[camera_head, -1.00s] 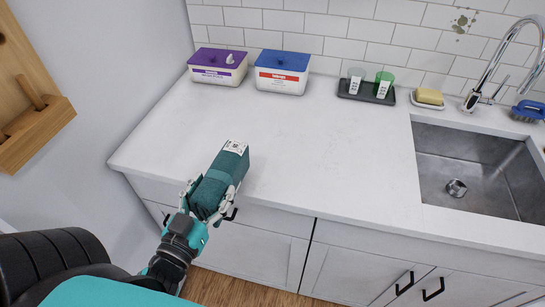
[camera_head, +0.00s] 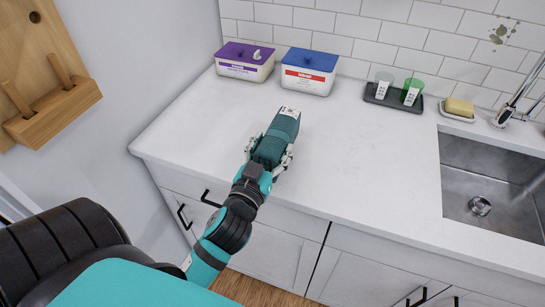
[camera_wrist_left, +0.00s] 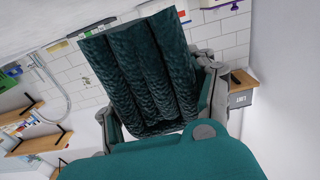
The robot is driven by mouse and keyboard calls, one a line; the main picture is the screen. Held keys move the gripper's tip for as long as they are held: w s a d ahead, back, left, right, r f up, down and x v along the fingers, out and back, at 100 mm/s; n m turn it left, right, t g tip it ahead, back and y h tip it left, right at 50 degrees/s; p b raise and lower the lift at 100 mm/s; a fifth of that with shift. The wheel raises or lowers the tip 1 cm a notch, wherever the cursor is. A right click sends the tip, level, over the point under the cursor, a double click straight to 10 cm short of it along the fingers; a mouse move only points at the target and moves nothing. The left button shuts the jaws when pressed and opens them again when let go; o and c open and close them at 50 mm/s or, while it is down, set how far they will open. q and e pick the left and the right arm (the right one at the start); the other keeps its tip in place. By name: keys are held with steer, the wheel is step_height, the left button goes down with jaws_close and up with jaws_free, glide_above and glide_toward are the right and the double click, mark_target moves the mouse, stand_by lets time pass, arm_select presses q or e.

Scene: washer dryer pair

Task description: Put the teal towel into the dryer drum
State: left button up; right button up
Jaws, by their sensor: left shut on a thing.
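The teal towel (camera_head: 281,130) is a folded dark teal bundle with a white label at its far end. My left gripper (camera_head: 270,155) is shut on its near end, over the front left part of the counter. The towel also fills the middle of the left wrist view (camera_wrist_left: 145,75), with the left gripper's fingers (camera_wrist_left: 160,110) on both sides of it. I cannot tell whether the towel touches the counter. My right gripper is not in view. No dryer or drum shows in these frames.
The white counter (camera_head: 360,180) is mostly bare. At its back stand a purple-lidded tub (camera_head: 244,62), a blue-lidded tub (camera_head: 308,72), a dark tray (camera_head: 392,98) with cups, and a soap dish (camera_head: 457,112). A sink (camera_head: 495,175) is at right. A wooden rack (camera_head: 50,100) hangs at left.

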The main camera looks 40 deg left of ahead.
arm_select(q)
step_height(320, 180, down, 4)
steer(key=shift+r+b, duration=0.25)
steer(key=shift+b, duration=0.05)
steer(key=shift+f, duration=0.2)
steer(key=o, duration=1.4)
steer(key=shift+r, duration=0.15)
